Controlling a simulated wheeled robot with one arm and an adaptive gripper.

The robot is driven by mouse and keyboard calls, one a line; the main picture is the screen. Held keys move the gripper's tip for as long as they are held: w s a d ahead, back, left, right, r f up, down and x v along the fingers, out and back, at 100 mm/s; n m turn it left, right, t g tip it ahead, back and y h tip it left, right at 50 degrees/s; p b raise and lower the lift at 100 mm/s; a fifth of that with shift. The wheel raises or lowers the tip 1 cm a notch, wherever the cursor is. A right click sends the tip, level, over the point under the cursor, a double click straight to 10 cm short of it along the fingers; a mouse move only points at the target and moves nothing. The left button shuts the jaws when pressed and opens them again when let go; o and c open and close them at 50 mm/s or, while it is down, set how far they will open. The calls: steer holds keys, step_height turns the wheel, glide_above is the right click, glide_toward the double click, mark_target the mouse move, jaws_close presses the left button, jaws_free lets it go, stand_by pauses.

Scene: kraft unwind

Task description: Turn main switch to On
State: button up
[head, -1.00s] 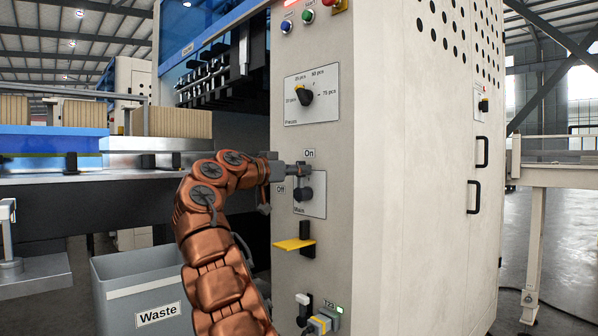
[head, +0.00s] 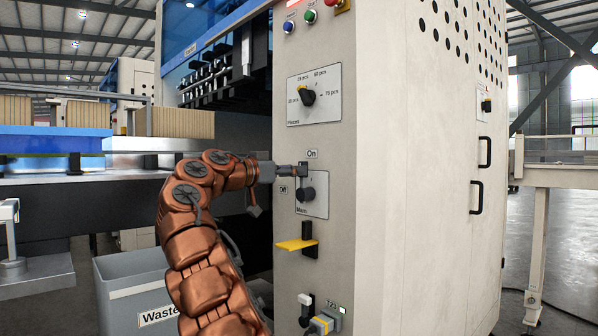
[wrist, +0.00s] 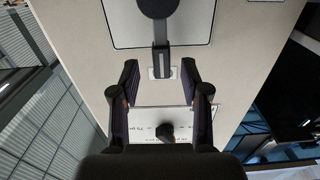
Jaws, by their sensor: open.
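The main switch (head: 306,194) is a dark round knob on a white plate marked Main, low on the beige machine front. The On label (head: 312,154) is above it and the Off label (head: 283,190) is to its left. In the wrist view the knob (wrist: 158,7) is at the top edge, and its grey lever (wrist: 161,60) points at a small white label, which fits On. My gripper (head: 293,171) is just above the knob in the head view, partly hiding the plate. In the wrist view my gripper (wrist: 160,78) is open, with fingers apart on either side of the lever's end.
The Pieces dial (head: 308,97) is above the switch. A yellow-handled lever (head: 296,244) sticks out below it. Coloured buttons (head: 310,16) are at the top. A grey Waste bin (head: 120,275) stands at lower left. The floor to the right is mostly clear.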

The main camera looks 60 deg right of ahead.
steer(key=v, duration=0.8)
steer(key=shift+a, duration=0.2)
steer(key=shift+w, duration=0.1)
steer(key=s+a+r+n+t+y+p, duration=0.25)
steer(key=a+r+n+p, duration=0.2)
steer(key=p, duration=0.75)
steer(key=s+a+f+n+y+p, duration=0.3)
steer(key=s+a+n+y+p, duration=0.2)
steer(key=a+p, duration=0.5)
steer(key=s+a+f+n+y+p, duration=0.3)
steer(key=s+a+p, duration=0.6)
steer(key=a, duration=0.7)
steer(key=s+a+f+n+y+p, duration=0.3)
steer(key=s+a+n+y+p, duration=0.4)
steer(key=a+p, duration=0.6)
steer(key=shift+s+f+n+t, duration=0.3)
steer(key=shift+s+n, duration=0.3)
steer(key=shift+n, duration=0.35)
